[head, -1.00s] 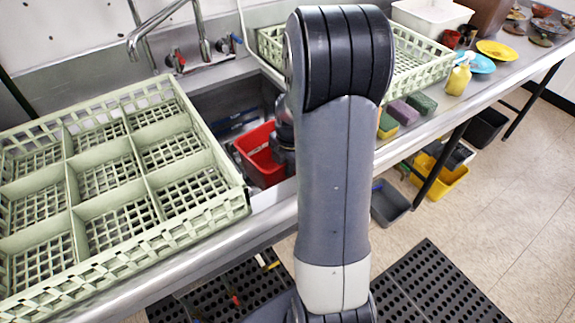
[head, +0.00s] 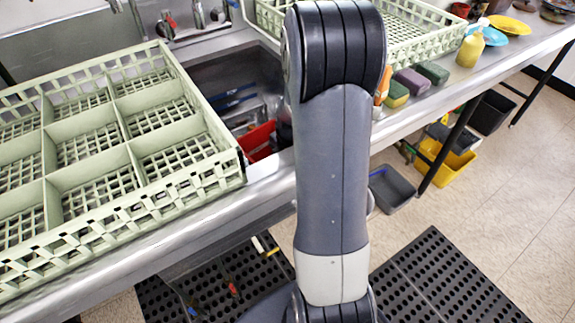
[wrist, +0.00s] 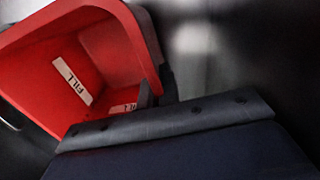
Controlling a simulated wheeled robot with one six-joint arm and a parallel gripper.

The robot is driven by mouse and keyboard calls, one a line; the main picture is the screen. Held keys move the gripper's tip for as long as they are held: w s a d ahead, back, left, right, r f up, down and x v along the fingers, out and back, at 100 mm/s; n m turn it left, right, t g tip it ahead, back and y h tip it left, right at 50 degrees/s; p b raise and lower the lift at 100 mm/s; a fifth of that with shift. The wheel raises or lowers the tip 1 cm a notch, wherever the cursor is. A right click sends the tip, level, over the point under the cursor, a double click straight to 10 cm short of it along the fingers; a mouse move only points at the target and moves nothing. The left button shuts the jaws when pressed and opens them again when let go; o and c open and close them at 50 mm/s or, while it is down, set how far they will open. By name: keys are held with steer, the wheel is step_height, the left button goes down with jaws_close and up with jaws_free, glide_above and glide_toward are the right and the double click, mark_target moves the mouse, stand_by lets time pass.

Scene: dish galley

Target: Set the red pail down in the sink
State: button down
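The red pail (head: 258,139) is down inside the sink basin (head: 228,75) in the head view, partly hidden by the sink's front edge and my arm. In the wrist view the pail (wrist: 100,50) fills the upper left, tilted in the picture, with white FILL labels on its inside. My gripper (wrist: 157,90) is at the pail's near wall, with dark finger parts on both sides of that wall, so it looks shut on it. In the head view my arm hides most of the gripper. Whether the pail touches the sink floor cannot be seen.
A pale green divided rack (head: 95,150) stands left of the sink. Another green rack (head: 410,40) stands to the right behind my arm. Sponges (head: 411,82) and a yellow bottle (head: 470,48) are on the right counter. The faucet (head: 197,15) is behind the basin.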

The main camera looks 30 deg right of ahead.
steer(key=shift+f, duration=0.25)
steer(key=c, duration=1.6)
jaws_free()
step_height(320, 180, up, 10)
steer(key=shift+r+p, duration=0.1)
steer(key=shift+p, duration=0.7)
steer(key=shift+f, duration=0.2)
step_height(320, 180, down, 10)
steer(key=shift+b, duration=0.95)
step_height(320, 180, up, 3)
steer(key=shift+f+p, duration=0.2)
steer(key=shift+p, duration=0.95)
steer(key=shift+r+p, duration=0.8)
steer(key=shift+r, duration=0.25)
